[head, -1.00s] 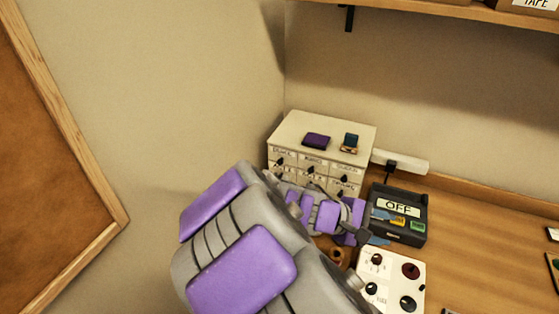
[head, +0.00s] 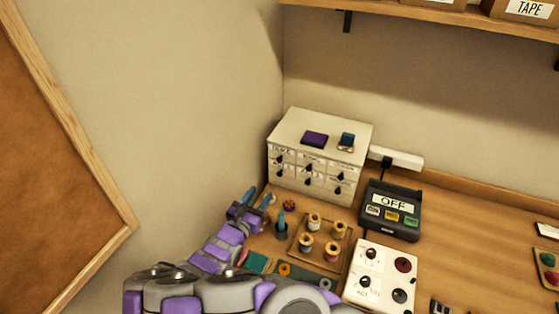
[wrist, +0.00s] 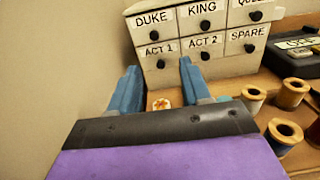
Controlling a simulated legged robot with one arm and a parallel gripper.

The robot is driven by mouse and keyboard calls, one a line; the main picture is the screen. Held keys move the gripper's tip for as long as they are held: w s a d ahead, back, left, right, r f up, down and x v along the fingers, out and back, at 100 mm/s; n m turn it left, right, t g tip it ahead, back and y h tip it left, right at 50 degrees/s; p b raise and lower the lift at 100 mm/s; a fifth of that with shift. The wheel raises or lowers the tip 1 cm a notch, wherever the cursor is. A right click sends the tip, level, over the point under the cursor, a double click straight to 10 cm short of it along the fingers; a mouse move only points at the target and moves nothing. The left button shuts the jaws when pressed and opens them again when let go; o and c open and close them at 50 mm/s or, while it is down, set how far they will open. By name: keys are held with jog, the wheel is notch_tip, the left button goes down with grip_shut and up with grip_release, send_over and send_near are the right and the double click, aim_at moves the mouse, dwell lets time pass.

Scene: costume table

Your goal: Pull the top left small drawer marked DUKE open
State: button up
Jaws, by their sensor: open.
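The cream drawer cabinet (head: 350,155) stands in the back left corner of the table. The drawer marked DUKE (wrist: 152,22) is its top left one, with a dark knob; it also shows in the head view (head: 280,154). It looks shut, flush with the drawers marked KING (wrist: 205,14) and ACT 1 (wrist: 158,50). My gripper (head: 257,196) is in front of the cabinet's left side, below and apart from the DUKE drawer. In the wrist view its two blue fingers (wrist: 158,85) are spread with nothing held between them.
A purple item (head: 314,139) and a small teal item (head: 346,139) lie on the cabinet. A tray of thread spools (head: 319,262), a dark OFF box (head: 391,218) and a white knob panel (head: 379,276) stand to the right. The wall is close on the left.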

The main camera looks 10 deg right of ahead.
jog(key=a, duration=0.1)
jog(key=b, duration=0.1)
send_near(280, 161)
jog(key=b+x, duration=0.1)
jog(key=x, duration=0.7)
jog(key=shift+w+f+b, duration=0.15)
jog(key=shift+w+b, duration=0.2)
jog(key=shift+b, duration=0.05)
jog(key=shift+w+d, duration=0.15)
jog(key=shift+d, duration=0.15)
jog(key=shift+a, duration=0.2)
jog(key=shift+a+n, duration=0.3)
jog(key=shift+c, duration=1.3)
jog(key=shift+d, duration=0.25)
jog(key=c, duration=0.6)
grip_shut()
jog(key=shift+a, duration=0.1)
